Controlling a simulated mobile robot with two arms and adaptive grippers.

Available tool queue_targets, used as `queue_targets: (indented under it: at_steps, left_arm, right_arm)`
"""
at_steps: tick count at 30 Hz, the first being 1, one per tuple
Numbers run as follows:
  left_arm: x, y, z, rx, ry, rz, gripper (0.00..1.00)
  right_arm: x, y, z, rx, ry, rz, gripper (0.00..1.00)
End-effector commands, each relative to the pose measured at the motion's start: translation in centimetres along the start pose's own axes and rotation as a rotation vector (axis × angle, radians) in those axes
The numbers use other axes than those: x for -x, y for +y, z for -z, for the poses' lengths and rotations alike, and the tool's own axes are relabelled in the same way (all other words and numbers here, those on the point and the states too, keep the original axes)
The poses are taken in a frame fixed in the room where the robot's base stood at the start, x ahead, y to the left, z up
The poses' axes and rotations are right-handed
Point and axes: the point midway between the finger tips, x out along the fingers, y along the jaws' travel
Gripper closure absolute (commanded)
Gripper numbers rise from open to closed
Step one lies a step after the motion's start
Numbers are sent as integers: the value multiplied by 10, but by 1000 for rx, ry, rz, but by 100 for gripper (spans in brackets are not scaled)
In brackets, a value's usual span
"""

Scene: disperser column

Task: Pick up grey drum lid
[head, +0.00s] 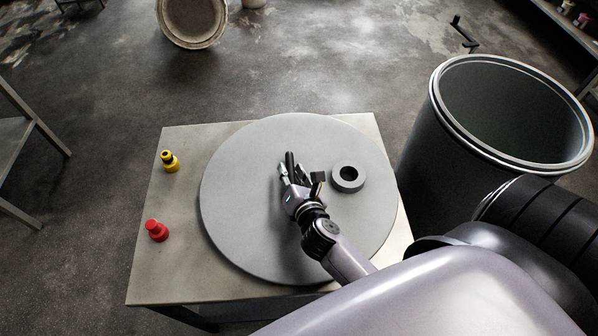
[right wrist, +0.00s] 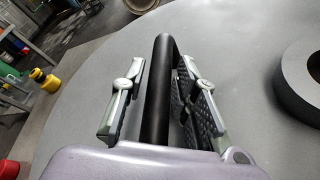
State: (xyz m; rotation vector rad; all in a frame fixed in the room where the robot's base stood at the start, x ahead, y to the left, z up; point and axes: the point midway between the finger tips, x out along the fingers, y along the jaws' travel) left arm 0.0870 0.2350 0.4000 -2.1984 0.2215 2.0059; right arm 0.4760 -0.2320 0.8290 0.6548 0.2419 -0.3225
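The grey drum lid (head: 240,190) is a large flat disc lying on the table. In the right wrist view, its grey surface (right wrist: 80,110) spreads under the fingers. A black bar handle (right wrist: 158,85) stands up from it. My right gripper (head: 298,176) is over the middle of the lid. In the right wrist view, the fingers of my right gripper (right wrist: 157,95) are open on either side of the handle, with gaps visible. My left gripper is not in view.
The table (head: 165,275) also bears a yellow bottle (head: 169,161) and a red bottle (head: 156,230) left of the lid. A dark grey ring (head: 348,187) sits on the lid, right of my gripper. An open drum (head: 420,150) stands right of the table.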

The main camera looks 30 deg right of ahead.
Motion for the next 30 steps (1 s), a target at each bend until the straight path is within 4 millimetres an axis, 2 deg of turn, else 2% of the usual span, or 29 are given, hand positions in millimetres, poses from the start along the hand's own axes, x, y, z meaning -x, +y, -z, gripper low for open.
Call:
queue_targets:
  at_steps: [5,18,30]
  left_arm:
    - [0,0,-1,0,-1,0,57]
    - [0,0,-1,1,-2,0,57]
    - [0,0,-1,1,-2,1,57]
  right_arm:
    - [0,0,0,0,0,0,72]
    - [0,0,0,0,1,0,100]
    - [1,0,0,-1,1,0,100]
